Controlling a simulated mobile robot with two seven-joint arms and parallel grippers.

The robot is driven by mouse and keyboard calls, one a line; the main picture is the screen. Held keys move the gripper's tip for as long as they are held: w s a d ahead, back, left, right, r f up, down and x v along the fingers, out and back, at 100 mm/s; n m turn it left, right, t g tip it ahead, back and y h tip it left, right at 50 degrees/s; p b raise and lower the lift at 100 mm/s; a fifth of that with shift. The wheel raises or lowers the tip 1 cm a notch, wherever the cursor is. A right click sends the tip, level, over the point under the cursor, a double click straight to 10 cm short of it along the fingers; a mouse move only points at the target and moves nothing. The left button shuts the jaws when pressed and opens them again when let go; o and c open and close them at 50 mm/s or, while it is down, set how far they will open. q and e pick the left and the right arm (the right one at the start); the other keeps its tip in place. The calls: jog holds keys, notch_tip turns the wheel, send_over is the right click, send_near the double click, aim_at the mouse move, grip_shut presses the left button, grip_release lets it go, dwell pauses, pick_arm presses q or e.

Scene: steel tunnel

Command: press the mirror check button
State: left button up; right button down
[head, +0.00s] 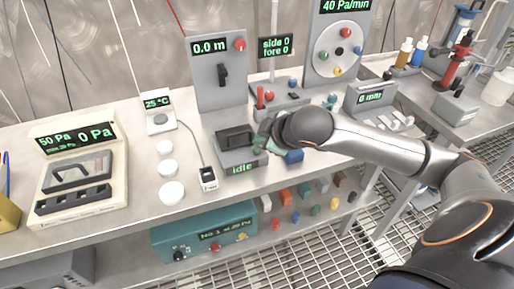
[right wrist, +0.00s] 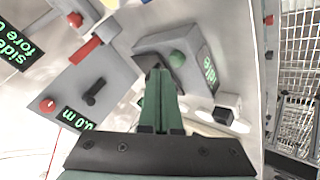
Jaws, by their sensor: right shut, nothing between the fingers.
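A grey box with a green "idle" display (head: 240,168) stands on the bench in the middle of the head view. It has a dark recessed top. In the right wrist view the same box (right wrist: 150,42) carries a round green button (right wrist: 178,58) beside its display; no label reading mirror check is legible. My right gripper (head: 264,138) is at the box's right side, shut and empty. In the right wrist view its green fingertips (right wrist: 158,70) are close to the button, over the box's dark part; I cannot tell whether they touch. My left gripper is not in view.
A grey "0.0 m" panel (head: 208,75) with a lever and red knob stands behind. A small white switch unit (head: 208,180) sits left of the box. A red-handled device (head: 283,100) is behind my gripper. White round caps (head: 172,192) lie left on the bench.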

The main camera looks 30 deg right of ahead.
jog(key=shift+f, duration=0.1)
dwell(0.7)
jog(key=shift+f, duration=0.3)
jog(key=shift+f, duration=0.45)
dwell(0.5)
dwell(0.4)
jog(key=shift+r+p, duration=0.9)
jog(key=shift+p, duration=0.3)
